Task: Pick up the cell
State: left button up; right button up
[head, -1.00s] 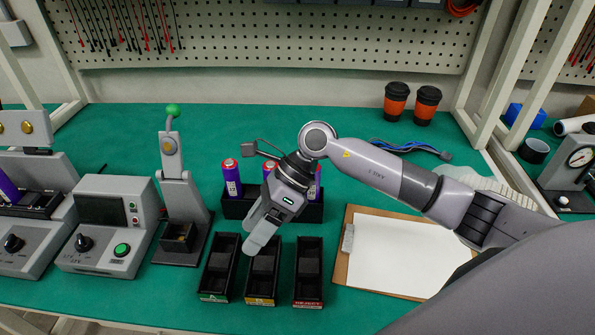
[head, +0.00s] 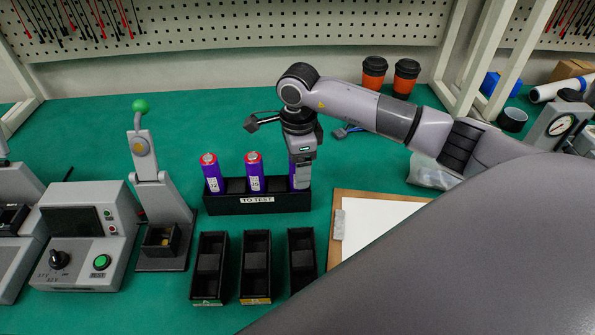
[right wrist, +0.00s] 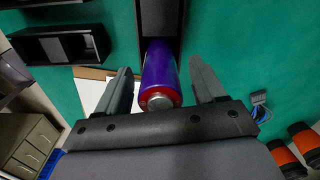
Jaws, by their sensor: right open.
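Purple cells with red tops stand in the black rack (head: 258,206) labelled "TO TEST": a left cell (head: 212,173), a middle cell (head: 254,171) and a right cell (head: 300,182). My right gripper (head: 300,170) is over the right cell and hides its top in the head view. In the right wrist view my right gripper (right wrist: 168,88) is open, and the cell (right wrist: 158,72) lies between its two fingers with clear gaps on both sides. The cell's lower end is in the rack slot. My left gripper is not in view.
Three black bins (head: 257,262) stand in front of the rack. A grey lever fixture (head: 160,195) and a grey control box (head: 88,235) stand on the left. A clipboard (head: 375,222) lies to the right. Two orange cups (head: 374,72) stand at the back.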

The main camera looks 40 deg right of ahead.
jog(key=shift+f, duration=0.8)
jog(key=c, duration=1.2)
jog(key=shift+w, duration=0.1)
grip_shut()
jog(key=shift+r, duration=0.15)
